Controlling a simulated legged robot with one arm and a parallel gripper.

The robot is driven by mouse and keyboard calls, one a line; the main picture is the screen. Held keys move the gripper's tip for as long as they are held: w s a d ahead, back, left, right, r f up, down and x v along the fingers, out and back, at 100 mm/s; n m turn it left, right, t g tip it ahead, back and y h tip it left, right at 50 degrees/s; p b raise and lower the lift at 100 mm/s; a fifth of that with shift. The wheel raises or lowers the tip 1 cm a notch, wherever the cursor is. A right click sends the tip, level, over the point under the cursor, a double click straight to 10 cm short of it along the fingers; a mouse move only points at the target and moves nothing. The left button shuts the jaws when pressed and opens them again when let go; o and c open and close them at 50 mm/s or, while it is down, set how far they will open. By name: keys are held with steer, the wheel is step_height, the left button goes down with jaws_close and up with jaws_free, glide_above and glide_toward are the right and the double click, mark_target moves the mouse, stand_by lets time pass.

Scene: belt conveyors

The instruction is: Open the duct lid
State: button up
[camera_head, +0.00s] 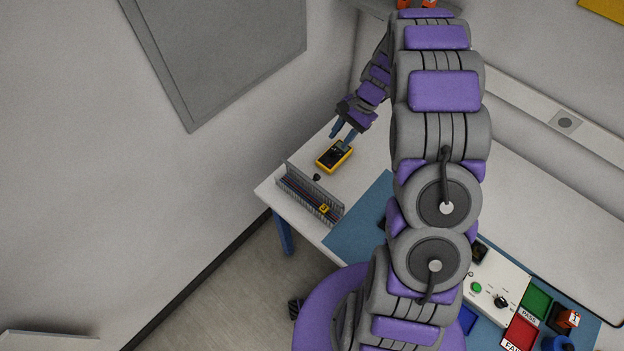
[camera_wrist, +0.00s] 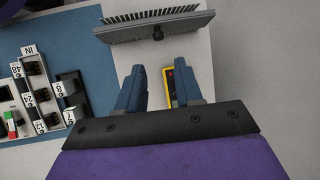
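The duct is a grey slotted trough (camera_head: 322,212) near the table's left edge in the head view, with dark and reddish wires and a small yellow piece inside. A thin grey panel, apparently the duct lid (camera_head: 293,172), stands up along its far long side, leaving the inside visible. A black knob (camera_head: 316,177) sits on the panel's outer side. In the wrist view the lid (camera_wrist: 185,28) crosses the top, with the knob (camera_wrist: 157,34) facing my gripper (camera_wrist: 159,70). My gripper (camera_head: 343,135) is open and empty, above the table and apart from the knob.
A yellow multimeter (camera_head: 334,156) lies between my gripper and the duct; in the wrist view it (camera_wrist: 168,90) is partly hidden by the right finger. A blue mat (camera_head: 358,228) lies beside the duct. Labelled blocks (camera_wrist: 38,90) stand left in the wrist view.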

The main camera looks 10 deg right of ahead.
steer(key=b, duration=0.1)
glide_toward(316, 180)
steer(key=w+x, duration=0.1)
steer(key=x, duration=0.6)
steer(key=shift+f+h, duration=0.3)
steer(key=shift+f, duration=0.15)
steer(key=shift+c, duration=0.2)
jaws_close()
